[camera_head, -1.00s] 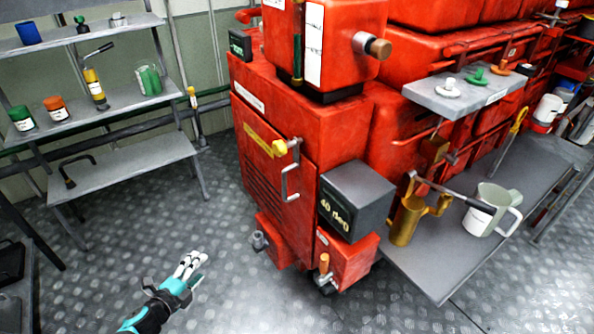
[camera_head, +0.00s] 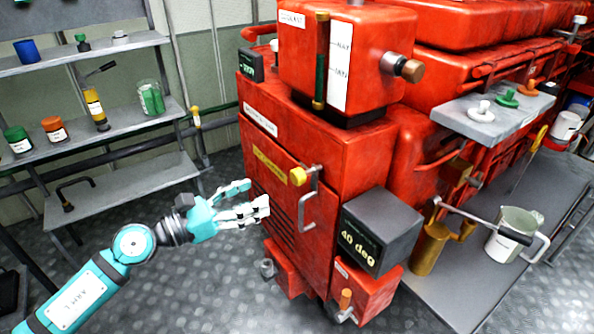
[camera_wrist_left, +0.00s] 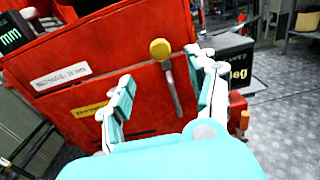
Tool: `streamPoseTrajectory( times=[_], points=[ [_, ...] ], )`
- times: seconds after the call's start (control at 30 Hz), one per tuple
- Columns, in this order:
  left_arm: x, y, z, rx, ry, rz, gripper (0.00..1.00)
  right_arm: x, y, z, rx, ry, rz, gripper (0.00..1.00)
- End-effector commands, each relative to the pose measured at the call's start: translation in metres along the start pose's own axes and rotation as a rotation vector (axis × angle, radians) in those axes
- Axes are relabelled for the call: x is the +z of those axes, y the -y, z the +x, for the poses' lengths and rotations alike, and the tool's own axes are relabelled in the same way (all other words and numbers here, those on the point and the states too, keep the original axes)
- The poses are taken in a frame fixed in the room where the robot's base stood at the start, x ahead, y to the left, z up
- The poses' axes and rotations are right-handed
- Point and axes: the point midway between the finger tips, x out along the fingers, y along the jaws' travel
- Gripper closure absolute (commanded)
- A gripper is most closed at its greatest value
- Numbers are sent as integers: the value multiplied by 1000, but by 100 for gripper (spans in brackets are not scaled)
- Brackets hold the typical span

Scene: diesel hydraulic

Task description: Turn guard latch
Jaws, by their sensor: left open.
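The guard is a red louvred panel (camera_head: 283,199) on the side of the red machine, with a yellow label. A latch with a yellow knob (camera_head: 298,176) sits at its upper right, next to a grey bent handle (camera_head: 303,203). My left gripper (camera_head: 258,197) is open and empty, to the left of the latch and in front of the panel. In the left wrist view the yellow knob (camera_wrist_left: 160,49) and the handle (camera_wrist_left: 173,90) show between the spread fingers (camera_wrist_left: 165,92), beyond them and apart from them. My right gripper is not in view.
A black "40 deg" box (camera_head: 380,231) juts out right of the panel. A grey bench (camera_head: 440,277) with a brass can (camera_head: 430,249) and a pale jug (camera_head: 513,233) stands further right. Grey shelves (camera_head: 115,128) stand at the left. The floor before the panel is clear.

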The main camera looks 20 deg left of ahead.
Motion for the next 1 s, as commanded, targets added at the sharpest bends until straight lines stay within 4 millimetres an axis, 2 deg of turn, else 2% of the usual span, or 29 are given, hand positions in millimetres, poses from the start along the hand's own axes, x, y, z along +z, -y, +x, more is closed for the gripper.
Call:
streamPoseTrajectory(
  times=[0.03,0.23,0.5,0.7,1.0],
  points=[
    [6,-1,10,1,5,-1,41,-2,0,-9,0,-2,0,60],
    [7,-1,51,2,7,-3,41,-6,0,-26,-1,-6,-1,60],
    [3,-1,99,2,4,-5,41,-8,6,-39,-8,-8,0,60],
    [1,0,114,1,1,-4,41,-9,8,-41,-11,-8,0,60],
    [0,0,116,1,1,-3,41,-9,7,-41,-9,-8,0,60]
  ],
)
